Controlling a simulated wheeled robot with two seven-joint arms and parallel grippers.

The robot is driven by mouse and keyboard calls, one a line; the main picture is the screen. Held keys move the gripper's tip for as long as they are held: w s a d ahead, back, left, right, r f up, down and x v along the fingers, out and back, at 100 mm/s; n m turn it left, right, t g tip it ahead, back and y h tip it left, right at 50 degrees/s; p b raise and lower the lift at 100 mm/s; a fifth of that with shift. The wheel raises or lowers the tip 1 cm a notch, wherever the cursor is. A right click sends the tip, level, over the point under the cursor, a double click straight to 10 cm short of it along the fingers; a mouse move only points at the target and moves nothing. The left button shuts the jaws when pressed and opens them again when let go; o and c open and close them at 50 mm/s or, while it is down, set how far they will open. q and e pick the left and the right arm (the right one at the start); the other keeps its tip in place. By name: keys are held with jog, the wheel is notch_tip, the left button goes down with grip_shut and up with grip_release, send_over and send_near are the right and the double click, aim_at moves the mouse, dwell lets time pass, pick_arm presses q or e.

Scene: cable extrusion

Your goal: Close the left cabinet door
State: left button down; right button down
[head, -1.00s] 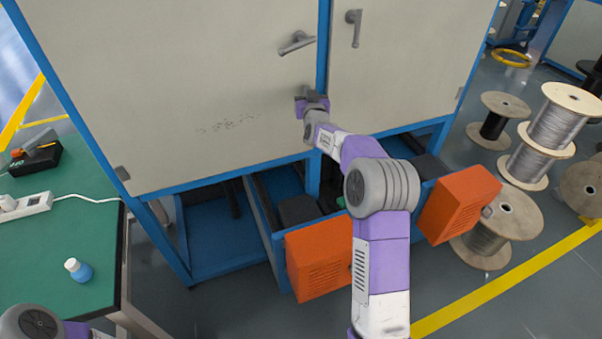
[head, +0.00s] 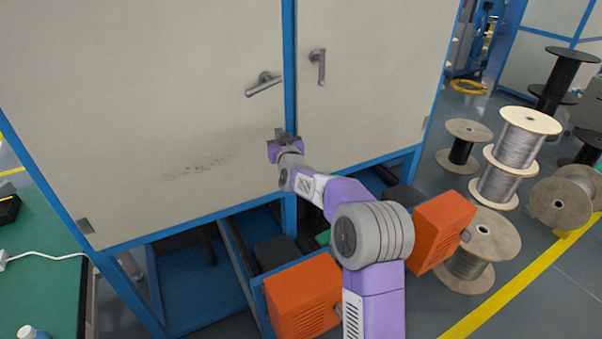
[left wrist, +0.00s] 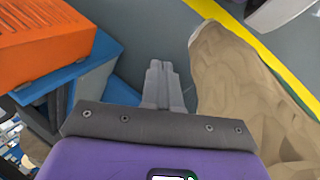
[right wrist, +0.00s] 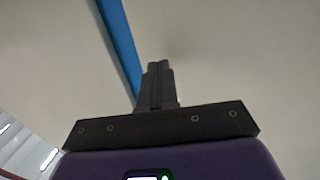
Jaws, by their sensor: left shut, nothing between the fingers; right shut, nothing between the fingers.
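The left cabinet door (head: 130,100) is a large light-grey panel that looks flush with the blue frame. Its handle (head: 264,83) is tilted, close to horizontal. The right cabinet door (head: 370,80) is flush too, with its handle (head: 318,66) upright. My right gripper (head: 283,135) is shut and empty at the left door's lower right edge, below the handle. The right wrist view shows its shut fingers (right wrist: 157,82) in front of the grey panel and a blue strip; contact cannot be told. My left gripper (left wrist: 163,78) is shut and empty, and is outside the head view.
Orange boxes (head: 305,293) (head: 440,228) stick out below the cabinet near my right arm. Wooden cable spools (head: 482,245) stand on the floor at right. A green table (head: 45,275) is at left. In the left wrist view a brown sack-like object (left wrist: 235,75) is beside the fingers.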

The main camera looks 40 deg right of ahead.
jog(key=shift+s+a+p, duration=0.55)
jog(key=shift+s+a, duration=0.05)
jog(key=shift+s, duration=5.05)
jog(key=s+a+f+g+y+p, duration=0.15)
jog(key=a+f, duration=0.35)
jog(key=f, duration=0.5)
jog(key=s+a+f+n+g+y, duration=0.1)
jog(key=s+a+f+g+y, duration=0.15)
jog(key=a+f, duration=0.45)
jog(key=s+a+f+g+y+p, duration=0.1)
jog(key=a+f+g+y, duration=0.2)
jog(key=f, duration=0.9)
jog(key=s+a+f+g+y, duration=0.1)
jog(key=s+a+f+g, duration=0.2)
jog(key=s, duration=0.5)
jog(key=s+a+f+g+y+p, duration=0.1)
jog(key=s+a+f+g, duration=0.2)
jog(key=s+a+f, duration=0.3)
jog(key=s+a+f+g+y+p, duration=0.1)
jog(key=s+a+f+g, duration=0.2)
jog(key=s+a, duration=0.4)
jog(key=s+f, duration=0.1)
jog(key=s, duration=0.3)
jog(key=shift+s+a+f+y, duration=0.15)
jog(key=shift+a+f+y, duration=0.15)
jog(key=shift+f, duration=0.1)
